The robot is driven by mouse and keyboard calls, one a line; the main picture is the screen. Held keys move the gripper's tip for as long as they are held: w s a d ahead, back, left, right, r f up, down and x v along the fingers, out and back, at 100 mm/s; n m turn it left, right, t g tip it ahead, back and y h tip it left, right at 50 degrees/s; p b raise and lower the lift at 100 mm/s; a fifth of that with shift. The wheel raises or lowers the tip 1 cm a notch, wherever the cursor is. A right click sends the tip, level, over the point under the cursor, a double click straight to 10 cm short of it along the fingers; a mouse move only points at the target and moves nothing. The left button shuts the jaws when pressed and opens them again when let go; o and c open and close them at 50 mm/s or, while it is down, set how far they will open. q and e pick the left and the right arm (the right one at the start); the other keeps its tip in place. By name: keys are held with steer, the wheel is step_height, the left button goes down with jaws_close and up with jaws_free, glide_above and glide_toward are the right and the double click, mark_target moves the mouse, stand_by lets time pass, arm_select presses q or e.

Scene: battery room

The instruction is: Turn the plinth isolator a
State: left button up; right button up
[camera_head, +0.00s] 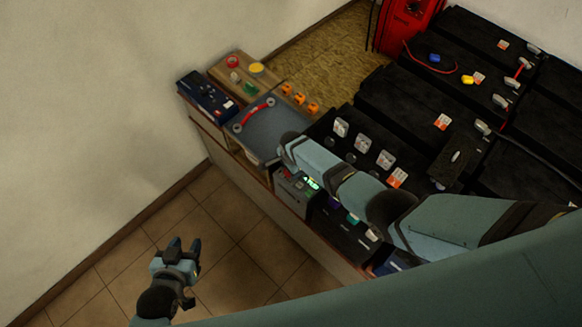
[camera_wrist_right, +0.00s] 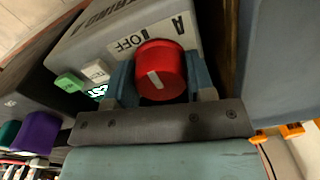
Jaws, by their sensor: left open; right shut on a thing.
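The plinth isolator is a grey box (camera_head: 291,193) at the front edge of the bench, mostly under my right arm in the head view. In the right wrist view its red round knob (camera_wrist_right: 160,70) has a white pointer line, beside an "OFF" label (camera_wrist_right: 125,43) and a letter "A" (camera_wrist_right: 178,24). My right gripper (camera_wrist_right: 158,84) is shut on the red knob, a finger on each side. In the head view the right gripper's fingers are hidden behind the arm. My left gripper (camera_head: 183,246) is open and empty above the tiled floor, away from the bench.
A dark blue box (camera_head: 207,97) stands at the bench's left end. Black battery blocks (camera_head: 403,98) fill the right. The tiled floor (camera_head: 217,220) in front is clear.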

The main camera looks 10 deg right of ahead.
steer(key=shift+d, duration=0.1)
steer(key=o, duration=0.9)
steer(key=shift+r, duration=0.15)
steer(key=shift+r, duration=0.4)
steer(key=r+p, duration=0.1)
steer(key=r, duration=0.5)
steer(key=r+p, duration=0.1)
steer(key=r, duration=0.5)
steer(key=shift+s+d+r, duration=0.1)
steer(key=shift+s+r, duration=0.1)
steer(key=shift+r, duration=0.2)
